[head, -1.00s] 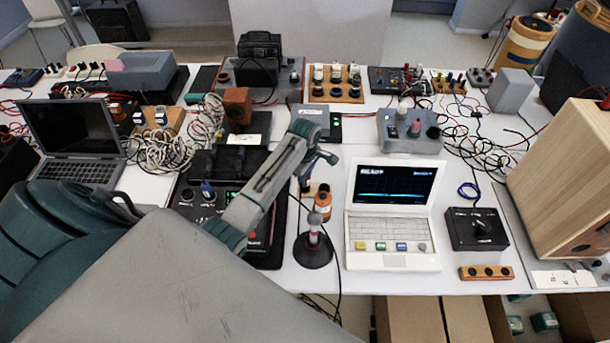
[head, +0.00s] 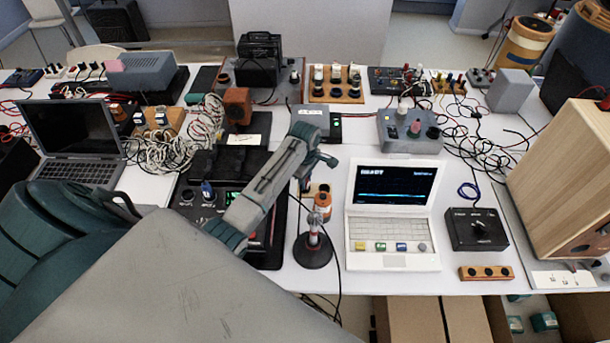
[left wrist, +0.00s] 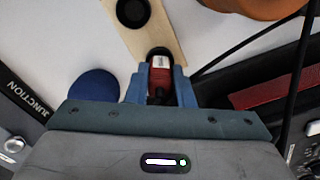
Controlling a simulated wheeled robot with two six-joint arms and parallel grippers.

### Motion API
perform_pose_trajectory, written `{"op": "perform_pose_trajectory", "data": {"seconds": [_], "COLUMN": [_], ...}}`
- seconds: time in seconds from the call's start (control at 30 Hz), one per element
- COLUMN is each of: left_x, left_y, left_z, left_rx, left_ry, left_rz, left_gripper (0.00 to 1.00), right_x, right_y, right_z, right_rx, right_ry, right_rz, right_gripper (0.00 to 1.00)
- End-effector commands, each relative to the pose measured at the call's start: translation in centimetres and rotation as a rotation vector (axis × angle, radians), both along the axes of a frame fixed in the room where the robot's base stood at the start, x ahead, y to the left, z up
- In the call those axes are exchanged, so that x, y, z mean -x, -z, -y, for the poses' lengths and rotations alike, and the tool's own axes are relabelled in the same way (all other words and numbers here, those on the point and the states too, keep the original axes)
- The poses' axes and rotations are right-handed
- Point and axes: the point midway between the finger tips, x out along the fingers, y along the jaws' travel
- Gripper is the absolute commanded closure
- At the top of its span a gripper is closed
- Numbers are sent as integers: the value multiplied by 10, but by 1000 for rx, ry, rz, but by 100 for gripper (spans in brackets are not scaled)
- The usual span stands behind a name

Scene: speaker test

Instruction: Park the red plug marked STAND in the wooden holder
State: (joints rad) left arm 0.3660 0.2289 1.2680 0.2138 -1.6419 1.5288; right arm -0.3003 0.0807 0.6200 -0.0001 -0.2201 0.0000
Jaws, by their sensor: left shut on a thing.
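My left gripper (left wrist: 160,88) is shut on a red plug (left wrist: 159,76) with dark parts, held between the blue fingers. Its STAND marking is not readable. A pale wooden strip (left wrist: 175,32), which looks like the holder, lies under the plug's far end; a round black spot or hole (left wrist: 132,10) shows at the strip's far end. I cannot tell whether the plug is in a hole or just above the wood. In the head view my left arm reaches over the table, and its gripper (head: 304,184) largely hides the strip and the plug. My right gripper is not in view.
An orange bottle-like item (head: 322,201) and a black round-based stand (head: 313,251) are close to the right of my gripper. A white laptop (head: 393,213) stands further right. A black device (head: 265,240) lies left. A dark cable runs close by.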

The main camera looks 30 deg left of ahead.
Motion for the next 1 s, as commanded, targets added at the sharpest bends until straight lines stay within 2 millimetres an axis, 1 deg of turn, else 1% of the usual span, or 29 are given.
{"op": "perform_pose_trajectory", "data": {"seconds": [0.33,0.37,0.4,0.47,0.5,0.8,0.87,0.97,1.0], "left_x": [0,0,0,0,0,0,-1,-1,-1], "left_y": [2,2,2,2,2,0,-5,-19,-26], "left_z": [0,0,0,0,0,0,0,0,0], "left_rx": [0,0,0,0,0,0,-1,-1,-2], "left_ry": [0,0,0,0,0,0,0,1,1], "left_rz": [0,0,0,1,1,1,4,6,6], "left_gripper": [100,75,67,56,54,54,54,54,54], "right_x": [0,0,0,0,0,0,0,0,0], "right_y": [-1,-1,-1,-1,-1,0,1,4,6], "right_z": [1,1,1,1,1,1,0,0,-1], "right_rx": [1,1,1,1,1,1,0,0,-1], "right_ry": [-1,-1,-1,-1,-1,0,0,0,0], "right_rz": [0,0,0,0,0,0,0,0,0], "right_gripper": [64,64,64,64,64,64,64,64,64]}}
